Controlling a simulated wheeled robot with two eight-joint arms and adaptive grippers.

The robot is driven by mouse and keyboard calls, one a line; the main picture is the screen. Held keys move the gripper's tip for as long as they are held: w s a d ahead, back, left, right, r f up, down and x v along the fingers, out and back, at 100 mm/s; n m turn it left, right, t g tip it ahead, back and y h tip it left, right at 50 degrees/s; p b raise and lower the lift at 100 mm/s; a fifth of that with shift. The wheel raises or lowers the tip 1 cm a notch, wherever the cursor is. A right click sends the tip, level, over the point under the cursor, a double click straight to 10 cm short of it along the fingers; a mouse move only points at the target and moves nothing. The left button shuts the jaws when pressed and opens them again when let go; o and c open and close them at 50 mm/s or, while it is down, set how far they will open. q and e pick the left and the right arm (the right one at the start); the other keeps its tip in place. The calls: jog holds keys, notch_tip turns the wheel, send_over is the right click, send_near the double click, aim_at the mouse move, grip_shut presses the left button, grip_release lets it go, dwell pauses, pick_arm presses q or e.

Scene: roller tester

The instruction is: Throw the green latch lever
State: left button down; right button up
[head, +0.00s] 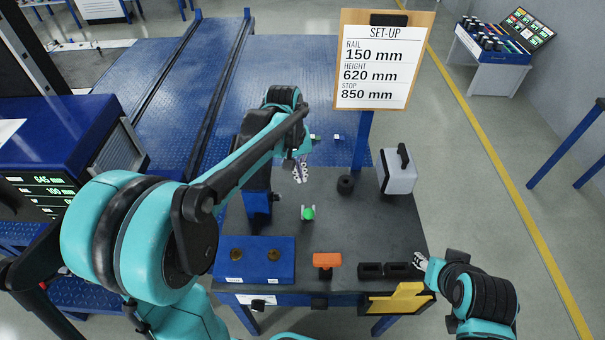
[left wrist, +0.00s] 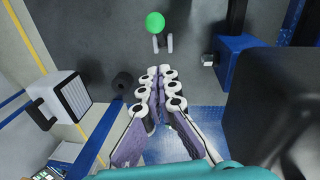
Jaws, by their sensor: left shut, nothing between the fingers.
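The green latch lever (head: 308,213) shows as a round green knob on a small pale mount on the dark table top (head: 345,220). In the left wrist view the green knob (left wrist: 155,22) is at the top middle, ahead of the fingertips and apart from them. My left gripper (head: 299,172) is shut and empty, behind the knob in the head view; its closed fingers (left wrist: 160,72) fill the middle of the wrist view. My right gripper (head: 420,261) is at the table's right front edge, partly hidden by its own arm; its jaw state is unclear.
A blue box (head: 254,262) with two round brass-coloured parts, an orange block (head: 327,260) and black blocks (head: 385,270) line the front. A set-up clipboard (head: 384,60) rises on a blue post.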

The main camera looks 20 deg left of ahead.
aim_at(308, 213)
pick_arm(q)
notch_tip(308, 213, down, 9)
jog(key=s+d+b, duration=0.1)
jog(key=d+b, duration=0.1)
jog(key=b, duration=0.1)
jog(key=shift+s, duration=0.4)
jog(key=shift+s+d, duration=0.15)
jog(key=shift+s, duration=0.05)
jog(key=s+f+t, duration=0.1)
jog(key=s+d+f+t, duration=0.1)
jog(key=s, duration=0.1)
jog(key=s+f+t+y+b, duration=0.1)
jog(key=shift+s+d+t, duration=0.15)
jog(key=shift+s+t, duration=0.2)
jog(key=shift+t, duration=0.05)
